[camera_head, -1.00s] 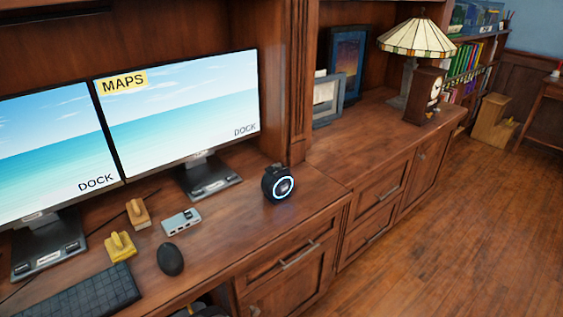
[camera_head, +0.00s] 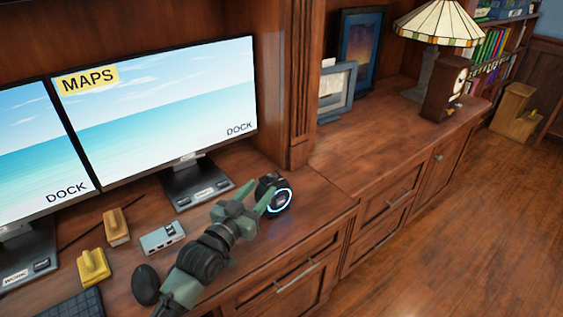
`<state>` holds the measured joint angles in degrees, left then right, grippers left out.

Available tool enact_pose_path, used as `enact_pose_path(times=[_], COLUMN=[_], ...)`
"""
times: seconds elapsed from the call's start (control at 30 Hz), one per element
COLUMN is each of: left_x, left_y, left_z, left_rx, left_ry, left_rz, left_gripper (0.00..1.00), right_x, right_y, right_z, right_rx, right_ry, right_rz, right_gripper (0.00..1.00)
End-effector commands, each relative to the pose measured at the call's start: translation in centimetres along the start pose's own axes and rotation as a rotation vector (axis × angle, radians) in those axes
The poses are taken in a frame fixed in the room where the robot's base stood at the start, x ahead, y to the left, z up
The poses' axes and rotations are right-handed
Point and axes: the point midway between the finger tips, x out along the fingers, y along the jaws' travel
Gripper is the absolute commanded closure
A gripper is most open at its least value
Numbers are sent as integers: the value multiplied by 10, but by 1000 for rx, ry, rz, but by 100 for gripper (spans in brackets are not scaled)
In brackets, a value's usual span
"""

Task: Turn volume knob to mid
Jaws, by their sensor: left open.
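The volume knob (camera_head: 279,199) is a small black round device with a glowing white-blue ring on its face. It stands on the wooden desk, right of the monitor stand. My left gripper (camera_head: 259,194), with green fingers, reaches up from the bottom of the head view. It is open, and its fingertips are at the knob's left side, overlapping its edge in the picture. I cannot tell whether they touch it. Part of the knob's left side is hidden behind the fingers. My right gripper is not in view.
A monitor (camera_head: 160,105) stands behind the gripper. A small grey hub (camera_head: 162,237), a black mouse (camera_head: 146,285) and yellow blocks (camera_head: 93,267) lie left of my arm. The desktop right of the knob is clear up to a wooden upright (camera_head: 301,80).

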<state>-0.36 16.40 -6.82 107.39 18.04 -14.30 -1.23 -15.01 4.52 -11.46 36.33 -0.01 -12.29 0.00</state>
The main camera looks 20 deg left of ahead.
Motion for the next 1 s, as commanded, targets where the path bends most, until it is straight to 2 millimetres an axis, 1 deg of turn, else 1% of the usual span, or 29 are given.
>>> enact_pose_path(times=[0.03,0.13,0.2,0.27,0.37,0.53,0.63,0.77,0.97,1.0], left_x=[8,27,42,54,74,98,105,110,110,110], left_y=[0,0,0,0,1,0,1,1,1,1], left_z=[-1,-2,-2,-2,-1,0,0,0,0,0], left_rx=[-1,-1,0,0,-2,0,1,0,0,0], left_ry=[2,2,2,2,0,-1,-2,-1,-2,-2], left_rz=[0,0,0,0,1,0,1,1,1,1], left_gripper=[56,56,56,56,56,56,56,56,56,59], right_x=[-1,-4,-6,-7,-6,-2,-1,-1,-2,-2], right_y=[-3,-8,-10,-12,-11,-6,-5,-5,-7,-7], right_z=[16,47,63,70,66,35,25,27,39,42], right_rx=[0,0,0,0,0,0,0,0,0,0], right_ry=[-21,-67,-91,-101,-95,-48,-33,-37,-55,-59], right_rz=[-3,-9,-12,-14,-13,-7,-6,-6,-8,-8], right_gripper=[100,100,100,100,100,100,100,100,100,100])
